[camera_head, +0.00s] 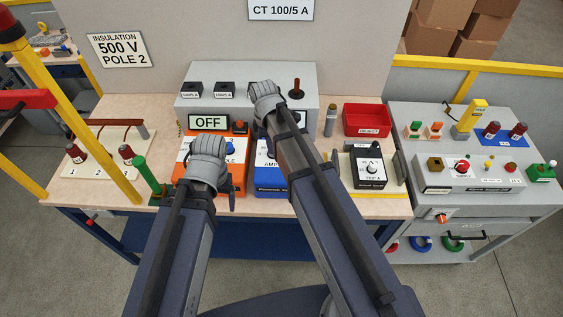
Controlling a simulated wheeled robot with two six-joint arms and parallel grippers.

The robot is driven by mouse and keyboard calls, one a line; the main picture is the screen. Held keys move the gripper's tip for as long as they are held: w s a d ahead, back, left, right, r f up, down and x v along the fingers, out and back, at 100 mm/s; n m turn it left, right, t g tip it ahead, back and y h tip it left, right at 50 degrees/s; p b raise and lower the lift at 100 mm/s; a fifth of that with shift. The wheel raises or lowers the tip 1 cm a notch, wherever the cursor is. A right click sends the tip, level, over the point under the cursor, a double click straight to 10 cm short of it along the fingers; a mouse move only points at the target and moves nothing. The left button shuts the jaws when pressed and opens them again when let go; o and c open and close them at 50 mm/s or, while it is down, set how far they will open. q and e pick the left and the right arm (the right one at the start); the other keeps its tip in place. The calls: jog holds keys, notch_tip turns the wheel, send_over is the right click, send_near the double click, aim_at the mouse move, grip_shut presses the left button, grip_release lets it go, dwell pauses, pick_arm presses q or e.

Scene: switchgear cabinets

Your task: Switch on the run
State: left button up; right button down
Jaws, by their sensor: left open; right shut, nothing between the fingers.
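A grey box (248,78) stands at the back of the bench. On its top are two black blocks labelled 100/5 A (191,89) and a dark red-knobbed lever (296,89), standing upright. A display reading OFF (208,121) is at the box's front left. My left gripper (209,145) is open over an orange instrument (239,170), hiding much of its face. My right gripper (264,92) is shut and empty in front of the box, left of the lever. My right arm partly covers a blue instrument (268,178) marked AMP and a second display.
A red REJECT tray (367,120) and a black-faced dial unit (369,166) are on the right of the bench. A green post (146,174) and red-capped terminals (126,153) are at left. A grey supply cart (462,176) stands at right. Yellow rails (80,95) flank the bench.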

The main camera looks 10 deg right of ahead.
jog(key=shift+f, duration=0.1)
jog(key=f+b, duration=0.6)
jog(key=b, duration=0.1)
jog(key=f+b, duration=0.3)
jog(key=f, duration=0.1)
jog(key=shift+w+d, duration=0.15)
jog(key=shift+d, duration=0.2)
jog(key=d, duration=0.1)
jog(key=s+d+r+p, duration=0.1)
jog(key=shift+s+d+r, duration=0.2)
jog(key=shift+d+r, duration=0.1)
jog(key=shift+d, duration=0.05)
jog(key=shift+s+d+r, duration=0.1)
jog(key=shift+s+d, duration=0.05)
jog(key=shift+d, duration=0.2)
